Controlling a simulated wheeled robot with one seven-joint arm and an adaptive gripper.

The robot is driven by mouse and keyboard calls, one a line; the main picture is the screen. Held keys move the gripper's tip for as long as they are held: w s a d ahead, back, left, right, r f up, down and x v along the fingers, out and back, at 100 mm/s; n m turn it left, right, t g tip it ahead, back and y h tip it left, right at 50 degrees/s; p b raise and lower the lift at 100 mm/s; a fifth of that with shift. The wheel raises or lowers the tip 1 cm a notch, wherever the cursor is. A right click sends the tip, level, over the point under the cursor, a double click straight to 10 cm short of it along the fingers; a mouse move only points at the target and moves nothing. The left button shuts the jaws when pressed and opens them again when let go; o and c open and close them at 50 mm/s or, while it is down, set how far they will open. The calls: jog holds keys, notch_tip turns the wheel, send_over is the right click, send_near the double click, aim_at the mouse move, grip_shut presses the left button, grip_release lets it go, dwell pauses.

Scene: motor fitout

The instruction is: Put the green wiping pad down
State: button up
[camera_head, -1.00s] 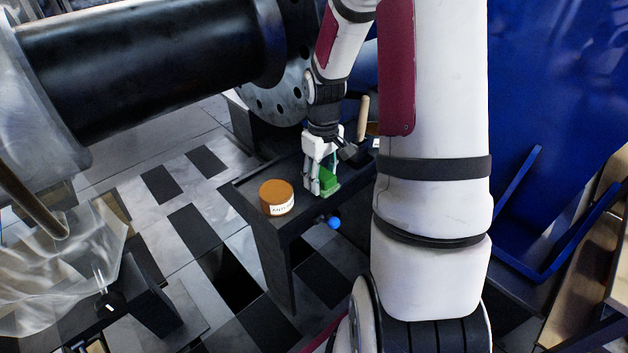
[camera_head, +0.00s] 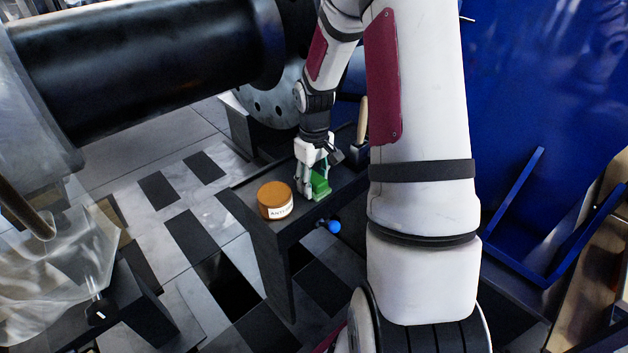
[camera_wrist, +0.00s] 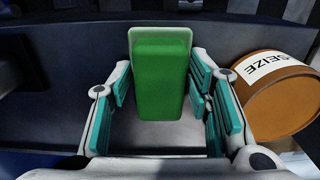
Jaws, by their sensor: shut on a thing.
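The green wiping pad (camera_head: 320,184) is between the fingers of my gripper (camera_head: 309,188), low over the narrow dark bench (camera_head: 262,220). In the wrist view the pad (camera_wrist: 160,75) stands out ahead between the teal-lined fingers of the gripper (camera_wrist: 162,95). The gripper is shut on the pad. The pad's lower end is close to the bench top; I cannot tell whether it touches.
An orange-brown tub (camera_head: 275,200) with a white label stands on the bench just left of my gripper; it also shows in the wrist view (camera_wrist: 270,98). A wooden handle (camera_head: 362,118) stands upright behind. A blue ball (camera_head: 334,226) sticks out at the bench's front edge.

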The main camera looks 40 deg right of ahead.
aim_at(314, 177)
jog(key=o, duration=1)
notch_tip(314, 177, up, 8)
jog(key=p, duration=0.2)
jog(key=shift+p, duration=0.4)
jog(key=s+a+r+h, duration=0.1)
jog(key=s+a+r, duration=1)
jog(key=a+r, duration=0.3)
jog(key=s+a+r, duration=0.2)
jog(key=s+a, duration=0.1)
jog(key=s, duration=0.6)
jog(key=s+a+r+y, duration=0.1)
jog(key=s+a, duration=0.3)
jog(key=s, duration=0.5)
jog(key=shift+a+r+m+t, duration=0.3)
jog(key=shift+r, duration=0.4)
